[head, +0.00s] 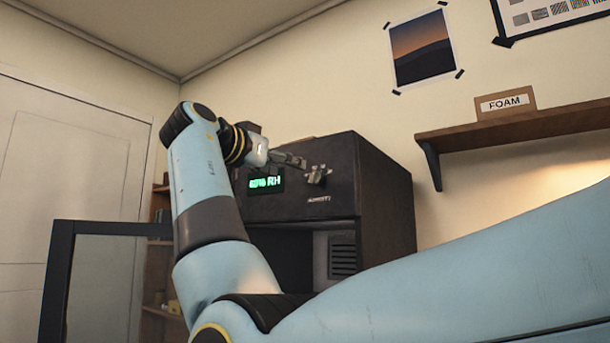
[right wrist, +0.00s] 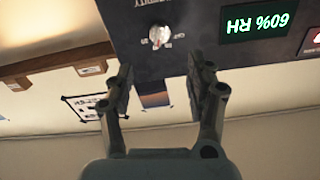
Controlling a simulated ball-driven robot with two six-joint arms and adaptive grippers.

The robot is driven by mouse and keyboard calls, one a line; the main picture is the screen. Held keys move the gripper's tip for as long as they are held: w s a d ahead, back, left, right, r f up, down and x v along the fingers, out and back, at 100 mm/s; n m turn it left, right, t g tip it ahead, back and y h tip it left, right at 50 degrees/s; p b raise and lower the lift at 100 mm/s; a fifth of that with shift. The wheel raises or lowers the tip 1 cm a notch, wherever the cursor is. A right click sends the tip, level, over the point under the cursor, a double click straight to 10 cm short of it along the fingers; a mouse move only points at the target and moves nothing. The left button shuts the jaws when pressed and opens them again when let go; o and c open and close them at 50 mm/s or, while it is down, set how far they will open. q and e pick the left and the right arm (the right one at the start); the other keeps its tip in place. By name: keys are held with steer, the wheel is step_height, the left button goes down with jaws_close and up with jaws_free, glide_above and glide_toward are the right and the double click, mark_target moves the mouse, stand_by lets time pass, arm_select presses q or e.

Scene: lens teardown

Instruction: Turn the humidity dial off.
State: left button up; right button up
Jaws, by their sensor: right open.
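The humidity dial (right wrist: 159,36) is a small pale knob with small marks around it, on the dark front panel of a cabinet (head: 385,190). The marks are too small to read surely. The green display (head: 265,183) reads 60% RH; it shows upside down in the right wrist view (right wrist: 256,22). My right gripper (head: 303,167) is in front of the panel by the dial, which its fingers largely hide in the head view. In the right wrist view the gripper (right wrist: 162,72) is open and empty, with the dial ahead between its fingertips, apparently apart from them. My left gripper is out of view.
A dark-framed glass door (head: 62,275) stands at the left, by the cabinet's open lower part. A wall shelf (head: 520,128) with a FOAM box (head: 506,103) is at the right. A red item (right wrist: 312,40) is beside the display. The wall below the shelf looks clear.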

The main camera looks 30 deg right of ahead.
mark_target(312, 175)
steer(key=p+x, duration=0.1)
steer(key=x, duration=0.9)
steer(key=shift+w+d+f, duration=0.1)
steer(key=shift+d+f, duration=0.05)
steer(key=shift+d, duration=0.2)
jaws_close()
